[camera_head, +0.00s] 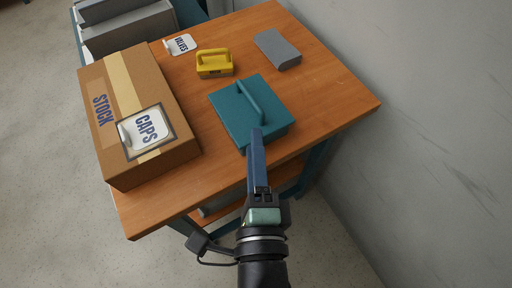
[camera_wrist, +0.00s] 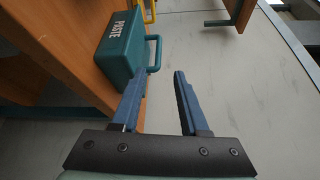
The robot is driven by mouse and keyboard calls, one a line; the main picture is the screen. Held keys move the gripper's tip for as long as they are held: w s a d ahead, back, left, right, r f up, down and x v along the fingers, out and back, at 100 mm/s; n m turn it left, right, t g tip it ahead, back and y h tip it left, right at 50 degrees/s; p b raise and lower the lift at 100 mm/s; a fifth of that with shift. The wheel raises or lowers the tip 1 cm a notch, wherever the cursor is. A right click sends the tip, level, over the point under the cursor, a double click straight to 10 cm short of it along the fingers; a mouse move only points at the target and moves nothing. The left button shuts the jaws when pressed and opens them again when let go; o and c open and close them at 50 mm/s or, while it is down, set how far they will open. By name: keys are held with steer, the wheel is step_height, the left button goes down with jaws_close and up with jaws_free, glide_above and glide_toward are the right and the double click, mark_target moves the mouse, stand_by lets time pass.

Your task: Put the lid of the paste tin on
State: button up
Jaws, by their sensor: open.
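The teal paste tin (camera_head: 233,121) stands on the wooden table. Its flat teal top with a bar handle (camera_head: 250,101) appears to lie on it as a lid; I see no separate lid elsewhere. In the wrist view, the tin (camera_wrist: 121,55) shows a white PASTE label on its side, and its handle (camera_wrist: 155,54) sticks out beyond the fingertips. My gripper (camera_head: 256,133) is open and empty, at the near edge of the tin in the head view. In the wrist view, the fingers (camera_wrist: 161,76) are apart with nothing between them. Whether they touch the tin is unclear.
A cardboard STOCK box (camera_head: 165,103) with a CAPS label stands left on the table (camera_head: 325,104). A yellow handled object (camera_head: 214,64), a VALVES card (camera_head: 181,44) and a grey block (camera_head: 277,49) lie behind the tin. A grey wall (camera_head: 435,110) runs along the right.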

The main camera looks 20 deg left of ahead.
steer(key=shift+s, duration=0.15)
steer(key=shift+r, duration=0.15)
steer(key=w+d+r+n+t+h, duration=0.1)
steer(key=w+r+n+t, duration=0.3)
steer(key=r, duration=0.6)
steer(key=w+d+r+n+t, duration=0.15)
steer(key=w+r+n, duration=0.35)
steer(key=r, duration=0.6)
steer(key=s+d+r+n+t+h, duration=0.1)
steer(key=d+r+n+t+h, duration=0.2)
steer(key=r, duration=0.8)
steer(key=s+d+r+n+t+h, duration=0.2)
steer(key=d+r+t+h, duration=0.1)
steer(key=r, duration=0.9)
steer(key=shift+s+d+n+t, duration=0.2)
steer(key=shift+d+n+t, duration=0.15)
steer(key=shift+n, duration=0.05)
